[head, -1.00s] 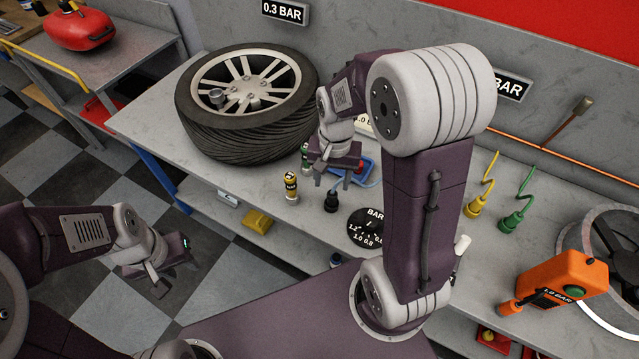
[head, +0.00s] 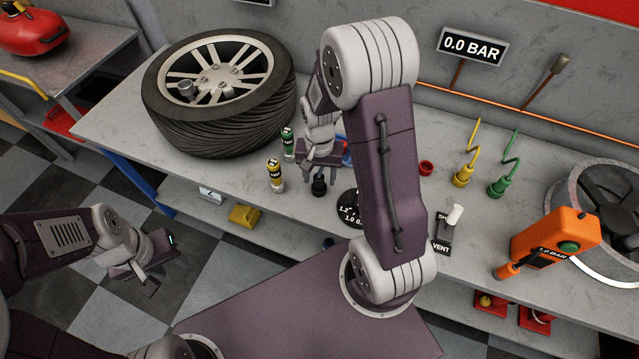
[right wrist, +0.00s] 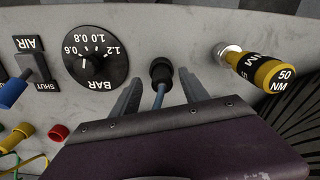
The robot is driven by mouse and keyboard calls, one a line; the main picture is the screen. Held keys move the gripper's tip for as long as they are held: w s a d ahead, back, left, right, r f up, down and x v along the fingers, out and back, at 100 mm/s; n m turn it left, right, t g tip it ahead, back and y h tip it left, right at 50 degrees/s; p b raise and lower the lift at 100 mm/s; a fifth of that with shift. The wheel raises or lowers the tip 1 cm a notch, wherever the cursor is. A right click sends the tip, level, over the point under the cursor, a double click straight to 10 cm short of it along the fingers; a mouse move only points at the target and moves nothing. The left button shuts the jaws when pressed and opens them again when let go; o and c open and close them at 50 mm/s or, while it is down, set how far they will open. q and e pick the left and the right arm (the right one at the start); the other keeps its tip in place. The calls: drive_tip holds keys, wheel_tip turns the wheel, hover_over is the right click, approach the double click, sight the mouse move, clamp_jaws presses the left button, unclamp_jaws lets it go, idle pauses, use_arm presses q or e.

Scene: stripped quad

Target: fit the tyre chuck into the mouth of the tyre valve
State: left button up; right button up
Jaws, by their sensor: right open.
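The tyre chuck (head: 319,186) is a black connector standing on the bench, below my right gripper (head: 317,176). In the right wrist view, the chuck (right wrist: 161,71) and its blue hose (right wrist: 159,97) show between the two spread fingers of my right gripper (right wrist: 160,91), which is open and holds nothing. The tyre (head: 215,118) lies flat at the bench's left. A short grey cylinder (head: 186,88) on its wheel looks like the tyre valve; I cannot make out its mouth. My left gripper (head: 160,263) is open and empty, off the bench at lower left.
Yellow (head: 275,174) and green (head: 288,143) torque tools stand between tyre and chuck. A black BAR dial (head: 349,209), shut/vent lever (head: 448,228), red cap (head: 426,168), yellow and green hose connectors (head: 501,187) and orange gauge (head: 553,243) are to the right.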

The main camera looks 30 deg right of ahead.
drive_tip(key=shift+w+f, duration=0.25)
drive_tip(key=shift+f, duration=0.8)
drive_tip(key=shift+s, duration=0.1)
clamp_jaws()
drive_tip(key=shift+r, duration=0.1)
wheel_tip(320, 180, up, 4)
drive_tip(key=shift+d+r, duration=0.15)
drive_tip(key=shift+r, duration=0.1)
drive_tip(key=s+d+r, duration=0.6)
drive_tip(key=d, duration=0.3)
drive_tip(key=shift+s+r+p, duration=0.2)
drive_tip(key=shift+s+p, duration=0.2)
